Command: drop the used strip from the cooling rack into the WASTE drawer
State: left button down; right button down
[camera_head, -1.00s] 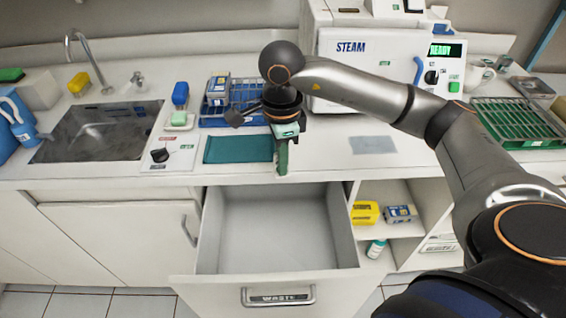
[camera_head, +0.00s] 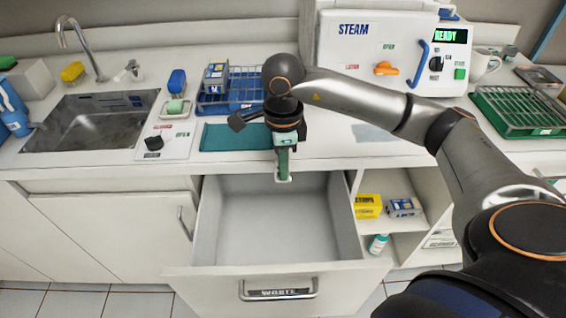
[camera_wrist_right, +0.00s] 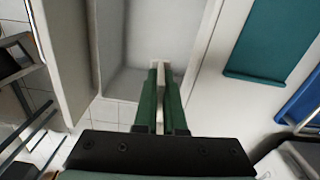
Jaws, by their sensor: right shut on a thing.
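My right gripper (camera_head: 284,172) points down over the back part of the open WASTE drawer (camera_head: 275,270), just in front of the counter edge. In the right wrist view, its green fingers (camera_wrist_right: 160,88) are shut on a thin pale strip (camera_wrist_right: 161,76), with the grey drawer interior (camera_wrist_right: 180,30) beyond it. In the head view only a small pale end of the strip shows at the fingertips. The drawer looks empty inside. A blue wire rack (camera_head: 248,78) stands on the counter behind the gripper. My left gripper is not in view.
A teal mat (camera_head: 222,138) lies on the counter behind the drawer. A sink (camera_head: 92,122) is at left, and the STEAM unit (camera_head: 350,60) is at the back. Open shelves (camera_head: 405,225) with small boxes are right of the drawer. A green rack (camera_head: 515,110) stands far right.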

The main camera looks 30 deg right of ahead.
jog(key=c, duration=1.4)
grip_release()
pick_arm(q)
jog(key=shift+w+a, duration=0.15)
pick_arm(e)
jog(key=o, duration=0.5)
jog(key=shift+r, duration=0.25)
notch_tip(320, 180, up, 11)
jog(key=shift+f+p, duration=0.1)
jog(key=shift+p, duration=0.5)
jog(key=shift+r, duration=0.35)
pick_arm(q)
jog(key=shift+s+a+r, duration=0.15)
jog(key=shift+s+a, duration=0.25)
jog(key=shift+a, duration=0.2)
pick_arm(e)
jog(key=shift+r, duration=0.3)
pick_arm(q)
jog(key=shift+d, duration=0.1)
